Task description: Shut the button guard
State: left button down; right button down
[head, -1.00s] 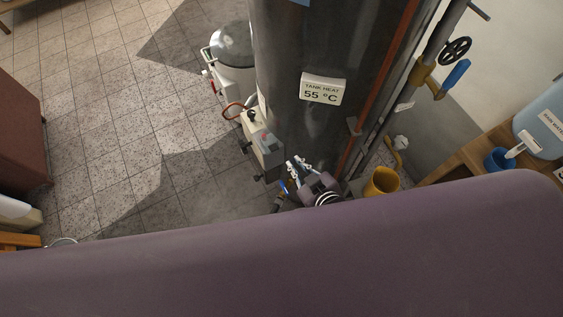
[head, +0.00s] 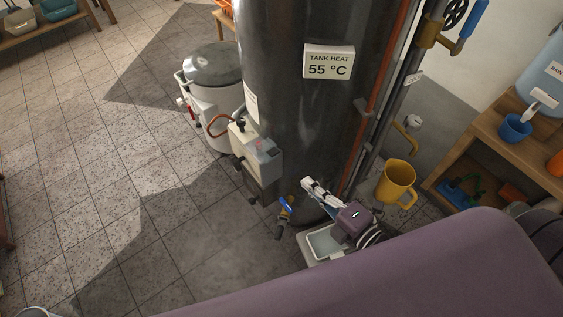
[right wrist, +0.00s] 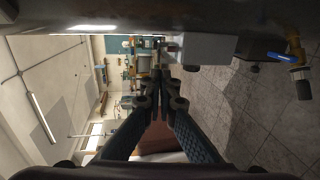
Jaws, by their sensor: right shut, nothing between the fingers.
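A grey-beige control box (head: 252,158) is mounted low on the front of the dark tank. On its top is a small reddish button (head: 258,143) with a greyish clear guard (head: 269,150) by it; the guard's exact angle is too small to tell. My right gripper (head: 307,183) is to the right of the box, apart from it, shut and empty. In the right wrist view its closed fingers (right wrist: 161,88) are in the middle, and the pale box (right wrist: 208,49) is just above and right of them. My left gripper is not in view.
The tank (head: 300,110) stands directly behind the box. A blue-handled tap (head: 286,206) sticks out below it. A yellow mug (head: 396,184) and a shallow tray (head: 325,242) are near my right arm.

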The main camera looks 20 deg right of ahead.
send_near(272, 150)
jog(key=x, duration=0.3)
jog(key=p+x, duration=0.1)
jog(key=x, duration=0.1)
jog(key=shift+f, duration=0.3)
jog(key=shift+r+p, duration=0.35)
jog(key=shift+p, duration=0.25)
jog(key=w+r+g+p, duration=0.1)
jog(key=p, duration=0.3)
jog(key=w+a+r+g+h+p, duration=0.1)
jog(key=w+p, duration=0.1)
jog(key=p, duration=0.2)
jog(key=w+r+g+p, duration=0.1)
jog(key=g+p, duration=0.1)
jog(key=p, duration=0.3)
jog(key=shift+w+a+r+h, duration=0.25)
jog(key=shift+w+a+h, duration=0.05)
jog(key=shift+w+a, duration=0.05)
jog(key=w, duration=0.2)
jog(key=w+a, duration=0.1)
jog(key=w, duration=0.1)
jog(key=shift+a+r, duration=0.15)
jog(key=shift+a, duration=0.05)
jog(key=shift+w+a+b, duration=0.15)
jog(key=shift+w+a, duration=0.05)
jog(key=shift+w, duration=0.25)
jog(key=shift+w+a+b, duration=0.15)
jog(key=shift+w+a, duration=0.05)
jog(key=shift+w, duration=0.25)
